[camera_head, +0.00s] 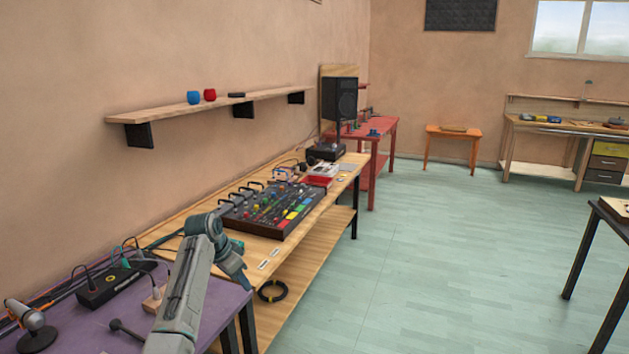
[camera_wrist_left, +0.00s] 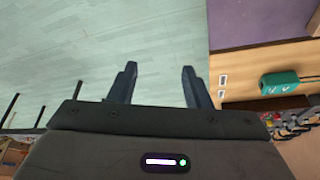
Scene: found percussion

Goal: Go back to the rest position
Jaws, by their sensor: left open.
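My left arm rises from the bottom of the head view, in front of the purple table (camera_head: 215,303). My left gripper (camera_head: 238,272) is near the front edge of the wooden bench, partly hidden by my own wrist. In the left wrist view the two dark fingers (camera_wrist_left: 158,85) stand apart with nothing between them. Bare floor (camera_wrist_left: 100,45) shows beyond them. My right gripper is in neither view.
A mixer board (camera_head: 270,208) with coloured knobs sits on the wooden bench (camera_head: 345,185). A microphone (camera_head: 28,320) and a black box (camera_head: 105,285) stand on the purple table. A wall shelf (camera_head: 215,104) runs above. The floor (camera_head: 430,250) to the right is clear.

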